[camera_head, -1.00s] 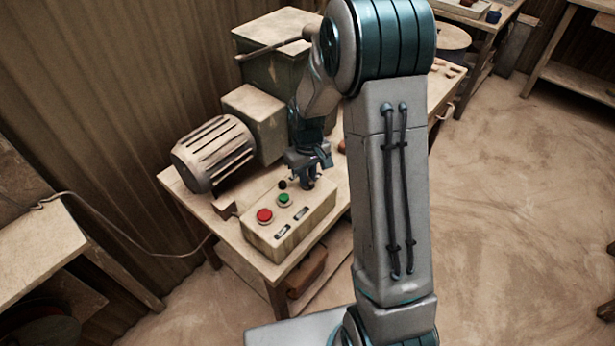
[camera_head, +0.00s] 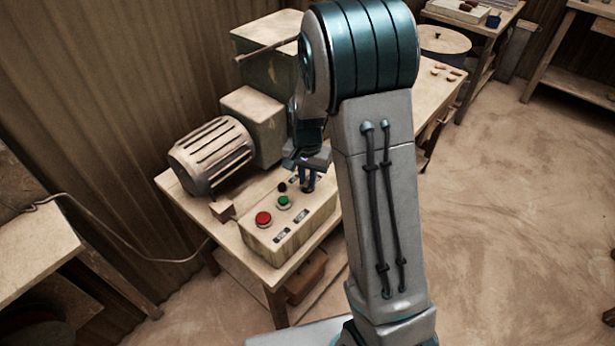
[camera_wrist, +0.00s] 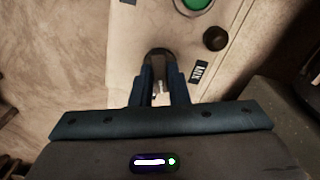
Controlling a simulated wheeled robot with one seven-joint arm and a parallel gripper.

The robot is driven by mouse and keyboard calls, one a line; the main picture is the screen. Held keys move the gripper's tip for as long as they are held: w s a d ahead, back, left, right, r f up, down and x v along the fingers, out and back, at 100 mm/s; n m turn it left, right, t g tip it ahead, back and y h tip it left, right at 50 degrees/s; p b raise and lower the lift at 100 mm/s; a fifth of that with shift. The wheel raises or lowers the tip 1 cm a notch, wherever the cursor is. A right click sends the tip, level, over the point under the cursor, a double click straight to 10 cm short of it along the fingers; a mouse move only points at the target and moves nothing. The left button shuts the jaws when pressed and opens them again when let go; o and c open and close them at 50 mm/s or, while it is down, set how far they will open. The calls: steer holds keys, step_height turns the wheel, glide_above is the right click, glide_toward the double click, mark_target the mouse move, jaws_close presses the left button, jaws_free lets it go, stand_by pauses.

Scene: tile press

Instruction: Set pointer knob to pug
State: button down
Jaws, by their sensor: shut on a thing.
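The control box (camera_head: 262,236) is pale and sits on the front of the bench. It also shows in the wrist view (camera_wrist: 125,30). My gripper (camera_head: 307,186) points down at the far right part of its top. In the wrist view my gripper (camera_wrist: 159,82) has its two fingers close together on the dark, rounded pointer knob (camera_wrist: 158,54), shut on it. The knob's pointer direction is hidden by the fingers. A label reading MIX (camera_wrist: 199,72) lies to the right of the knob. I cannot see a pug label.
A red button (camera_head: 263,219), a green button (camera_head: 284,202) and a small black round part (camera_head: 282,187) stand on the box near my gripper. A ribbed motor (camera_head: 212,155) is at the left. A cable runs along the wall.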

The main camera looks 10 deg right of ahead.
mark_target(307, 180)
steer(key=shift+m, duration=1.9)
steer(key=c, duration=1.4)
jaws_free()
step_height(307, 180, up, 14)
steer(key=shift+p, duration=0.3)
